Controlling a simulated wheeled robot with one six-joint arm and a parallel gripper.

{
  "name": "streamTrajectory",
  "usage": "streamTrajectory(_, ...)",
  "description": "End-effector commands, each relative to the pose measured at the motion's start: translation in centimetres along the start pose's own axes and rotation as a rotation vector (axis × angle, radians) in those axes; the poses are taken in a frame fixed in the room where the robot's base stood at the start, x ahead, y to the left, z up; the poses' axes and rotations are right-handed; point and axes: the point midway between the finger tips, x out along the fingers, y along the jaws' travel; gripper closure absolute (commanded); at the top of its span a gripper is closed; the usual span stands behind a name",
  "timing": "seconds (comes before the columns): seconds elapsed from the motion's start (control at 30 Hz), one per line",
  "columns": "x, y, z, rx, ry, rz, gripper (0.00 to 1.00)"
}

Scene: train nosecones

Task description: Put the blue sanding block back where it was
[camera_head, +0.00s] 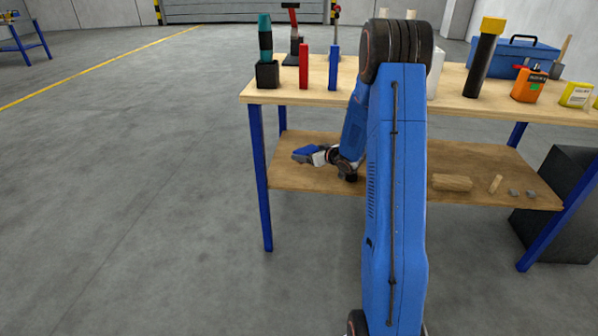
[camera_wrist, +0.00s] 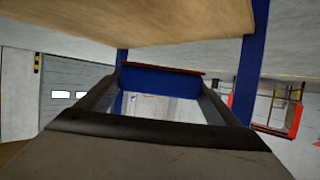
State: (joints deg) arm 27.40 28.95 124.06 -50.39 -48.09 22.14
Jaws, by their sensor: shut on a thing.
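The blue sanding block (camera_wrist: 160,80) is between the two fingers of my gripper (camera_wrist: 158,88) in the wrist view, with a thin reddish-brown strip along its top edge. My gripper is shut on it. In the head view the blue block (camera_head: 306,152) shows at the tip of my gripper (camera_head: 302,156), at the left part of the workbench's lower shelf (camera_head: 400,190). The gripper and block are at the height of the gap between the shelf and the tabletop. I cannot tell whether the block touches the shelf.
The tabletop (camera_head: 450,105) above carries a teal-handled tool (camera_head: 265,45), red and blue upright pieces, an orange bottle (camera_head: 528,85) and a blue toolbox (camera_head: 512,55). On the lower shelf at right lie a wooden block (camera_head: 452,183) and small pieces. A blue table leg (camera_head: 260,180) stands at left.

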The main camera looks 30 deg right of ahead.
Motion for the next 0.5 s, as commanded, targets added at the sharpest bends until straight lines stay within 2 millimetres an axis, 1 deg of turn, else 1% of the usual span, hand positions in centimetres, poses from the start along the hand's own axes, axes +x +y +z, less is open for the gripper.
streamTrajectory(0.07, 0.2, 0.0, 0.5, 0.002, -0.001, 0.0, 0.45)
streamTrajectory(0.3, 1.6, 0.0, 4.0, 0.003, -0.001, 0.0, 0.45)
streamTrajectory(0.4, 2.0, 0.0, 5.0, 0.001, -0.001, 0.0, 0.45)
streamTrajectory(0.5, 2.2, 0.0, 5.4, 0.001, 0.0, 0.0, 0.45)
